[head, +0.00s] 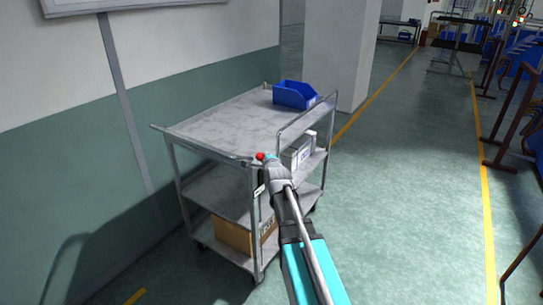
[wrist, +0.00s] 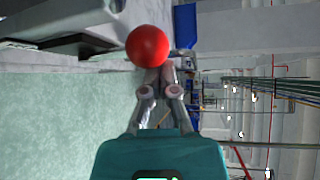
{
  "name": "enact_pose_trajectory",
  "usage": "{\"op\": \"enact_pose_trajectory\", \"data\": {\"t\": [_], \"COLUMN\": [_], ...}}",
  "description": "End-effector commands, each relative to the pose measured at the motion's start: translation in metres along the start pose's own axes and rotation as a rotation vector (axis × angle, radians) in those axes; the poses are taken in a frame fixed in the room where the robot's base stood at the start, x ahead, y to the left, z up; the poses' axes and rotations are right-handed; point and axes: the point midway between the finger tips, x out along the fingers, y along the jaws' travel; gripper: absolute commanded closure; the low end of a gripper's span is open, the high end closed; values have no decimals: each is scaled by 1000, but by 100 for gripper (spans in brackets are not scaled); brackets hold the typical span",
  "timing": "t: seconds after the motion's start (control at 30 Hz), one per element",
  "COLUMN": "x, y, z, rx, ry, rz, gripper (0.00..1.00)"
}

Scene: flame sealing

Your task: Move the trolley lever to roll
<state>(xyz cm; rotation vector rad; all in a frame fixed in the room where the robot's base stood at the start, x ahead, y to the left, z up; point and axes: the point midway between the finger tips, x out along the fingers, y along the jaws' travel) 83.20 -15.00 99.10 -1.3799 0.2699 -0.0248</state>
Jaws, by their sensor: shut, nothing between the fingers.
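The grey three-shelf trolley (head: 215,128) stands beside the wall. Its lever's round red knob (head: 261,156) shows at the near corner of the top shelf. In the wrist view the red knob (wrist: 147,46) is large, just beyond the fingertips. My gripper (head: 270,159) is shut and empty, right at the knob; in the wrist view its fingertips (wrist: 155,76) meet at the knob's lower edge. I cannot tell whether they touch it. The lever's shaft is mostly hidden, and I cannot read which setting it is in.
A blue bin (head: 294,95) sits on the top shelf's far end. The push handle (head: 308,117) rises at the right side. A white box (head: 298,150) and a cardboard box (head: 232,235) lie on lower shelves. A pillar (head: 338,50) stands behind. The floor (head: 410,200) to the right is clear.

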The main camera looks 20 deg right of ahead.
Motion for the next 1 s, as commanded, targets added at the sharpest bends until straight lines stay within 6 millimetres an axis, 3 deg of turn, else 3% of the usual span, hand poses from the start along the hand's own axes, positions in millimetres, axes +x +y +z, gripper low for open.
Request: {"op": "enact_pose_trajectory", "data": {"t": [0.5, 1.0], "x": [0, 3], "y": [-2, -23], "z": [2, -15], "rx": [1, 0], "ry": [-4, -8], "rz": [1, 3], "gripper": [100, 100]}}
